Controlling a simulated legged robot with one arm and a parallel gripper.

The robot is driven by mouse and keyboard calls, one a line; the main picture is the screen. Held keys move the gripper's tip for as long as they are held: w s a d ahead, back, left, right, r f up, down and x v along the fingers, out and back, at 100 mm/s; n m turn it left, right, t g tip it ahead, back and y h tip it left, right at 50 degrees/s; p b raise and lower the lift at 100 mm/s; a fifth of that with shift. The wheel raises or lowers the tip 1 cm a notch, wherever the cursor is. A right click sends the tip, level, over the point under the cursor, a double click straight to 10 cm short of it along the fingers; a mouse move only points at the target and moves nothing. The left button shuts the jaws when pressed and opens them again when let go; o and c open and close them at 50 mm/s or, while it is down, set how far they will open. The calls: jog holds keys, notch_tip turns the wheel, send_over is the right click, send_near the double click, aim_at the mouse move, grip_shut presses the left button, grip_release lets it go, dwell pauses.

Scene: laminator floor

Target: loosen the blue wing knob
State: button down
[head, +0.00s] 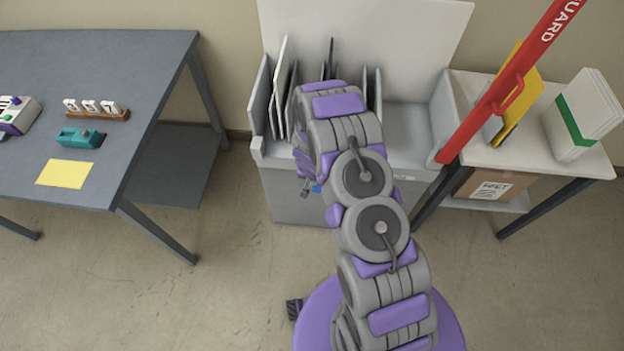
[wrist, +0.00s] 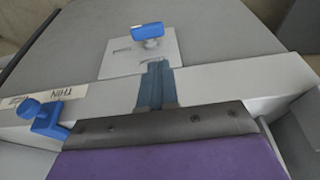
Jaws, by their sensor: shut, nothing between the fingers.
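A blue wing knob (wrist: 148,31) stands on a pale plate (wrist: 130,58) with slot marks, on the machine's grey panel. My gripper (wrist: 157,72) shows in the wrist view as narrow blue-grey fingers closed together, with nothing between them. Its tips lie over the plate's near edge, below the knob in the picture and apart from it. A second blue part, a round knob with a block (wrist: 46,120), sits at the left on the pale rail. In the head view my arm hides most of this area; a small blue spot (head: 316,188) shows beside the arm's end.
The pale rail (wrist: 230,82) bears an upside-down label (wrist: 40,102) reading THIN. The grey machine (head: 410,125) has upright plates and a red guard bar (head: 510,80). A grey table (head: 90,60) stands left and a pale table (head: 535,150) right.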

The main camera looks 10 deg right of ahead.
aim_at(314, 189)
jog(key=x, duration=0.3)
jog(key=b+x, duration=0.1)
jog(key=x, duration=0.3)
jog(key=b+x, duration=0.1)
jog(key=x, duration=0.2)
jog(key=shift+s+a+f, duration=0.2)
jog(key=shift+s+f, duration=0.15)
jog(key=shift+f, duration=0.05)
jog(key=shift+d+f+b, duration=0.15)
jog(key=shift+f+b, duration=0.25)
jog(key=shift+f, duration=0.15)
jog(key=shift+s, duration=0.15)
